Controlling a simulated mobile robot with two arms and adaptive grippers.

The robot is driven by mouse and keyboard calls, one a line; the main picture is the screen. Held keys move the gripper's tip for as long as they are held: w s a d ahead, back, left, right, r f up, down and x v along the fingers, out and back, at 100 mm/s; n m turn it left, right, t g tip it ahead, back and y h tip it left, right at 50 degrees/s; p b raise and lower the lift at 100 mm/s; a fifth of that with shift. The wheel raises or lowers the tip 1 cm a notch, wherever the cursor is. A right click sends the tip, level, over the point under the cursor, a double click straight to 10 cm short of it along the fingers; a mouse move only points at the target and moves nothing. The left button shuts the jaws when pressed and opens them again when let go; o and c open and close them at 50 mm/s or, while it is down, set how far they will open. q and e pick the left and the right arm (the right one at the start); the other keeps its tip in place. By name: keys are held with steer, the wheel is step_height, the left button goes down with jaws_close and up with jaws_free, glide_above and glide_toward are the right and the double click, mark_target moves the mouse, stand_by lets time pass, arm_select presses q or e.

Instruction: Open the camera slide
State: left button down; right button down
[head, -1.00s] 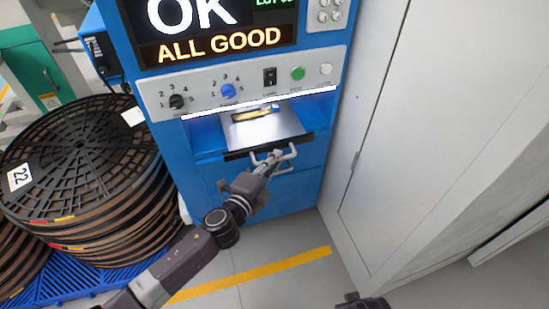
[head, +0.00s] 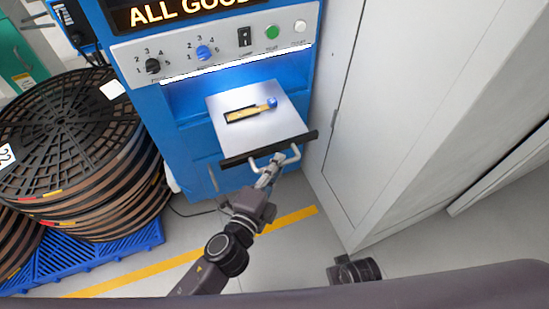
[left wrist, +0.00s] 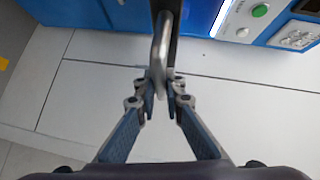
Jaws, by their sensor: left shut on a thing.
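The camera slide (head: 285,115) is a silver plate drawn out of the blue machine, with a black front edge (head: 235,161) and a pale grey handle (head: 291,155). On the plate lies a yellow strip (head: 243,113) in a dark slot, with a blue piece (head: 271,102) at its right end. My left gripper (head: 268,174) is at the handle, shut on it. In the left wrist view the handle bar (left wrist: 163,45) runs between the fingertips of my left gripper (left wrist: 159,92). My right gripper's fingers do not show.
The machine's panel (head: 190,52) with knobs and buttons is above the slide. A white cabinet (head: 385,110) stands close on the right. Stacked black reels (head: 60,130) rest on a blue pallet (head: 125,243) at left. A yellow floor line (head: 150,270) crosses the clear floor in front.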

arm_select(q)
steer(key=c, duration=2)
jaws_free()
steer(key=shift+s, duration=0.1)
steer(key=v, duration=1.2)
steer(key=shift+f, duration=0.1)
